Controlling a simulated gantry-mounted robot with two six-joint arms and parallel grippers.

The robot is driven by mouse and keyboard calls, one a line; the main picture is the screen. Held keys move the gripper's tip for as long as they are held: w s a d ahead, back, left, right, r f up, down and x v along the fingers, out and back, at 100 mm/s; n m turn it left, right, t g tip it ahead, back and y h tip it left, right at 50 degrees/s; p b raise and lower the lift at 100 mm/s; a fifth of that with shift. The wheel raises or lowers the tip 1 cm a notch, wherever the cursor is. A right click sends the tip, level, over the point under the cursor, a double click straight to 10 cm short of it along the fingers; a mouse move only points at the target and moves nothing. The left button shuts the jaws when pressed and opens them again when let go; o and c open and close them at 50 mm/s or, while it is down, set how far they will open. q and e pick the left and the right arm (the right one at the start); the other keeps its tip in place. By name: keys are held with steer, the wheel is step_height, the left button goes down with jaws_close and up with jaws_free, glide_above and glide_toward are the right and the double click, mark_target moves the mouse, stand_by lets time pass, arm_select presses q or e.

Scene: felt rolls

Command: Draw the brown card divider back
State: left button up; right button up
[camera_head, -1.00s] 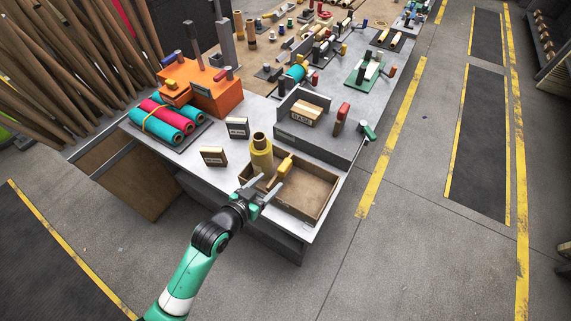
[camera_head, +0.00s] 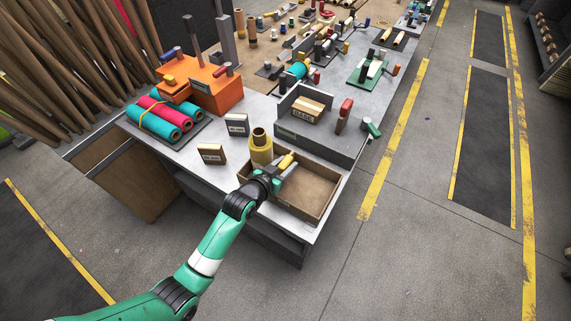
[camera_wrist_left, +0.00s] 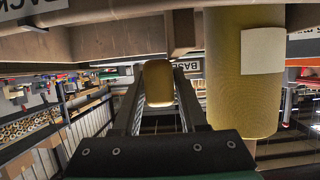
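An open wooden tray (camera_head: 322,206) stands at the near right corner of the grey table. The brown card divider cannot be clearly told from the tray's brown walls in the head view. A yellow grip (camera_head: 286,160) shows over the tray beside an upright yellow roll (camera_head: 261,150). My left gripper (camera_head: 284,169) is at the yellow grip. In the left wrist view the rounded yellow grip (camera_wrist_left: 158,82) lies between my two fingers, which look apart with slight gaps at its sides. The yellow roll (camera_wrist_left: 243,75) stands close to the right finger. My right gripper is not in view.
Small labelled boxes (camera_head: 212,154) (camera_head: 237,125) stand left of the roll. A grey stand (camera_head: 318,139) with a carton is behind the tray. Coloured rolls (camera_head: 161,119) lie at the left. The tray's right part is empty.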

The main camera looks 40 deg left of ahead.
arm_select(q)
jaws_close()
stand_by(1.1)
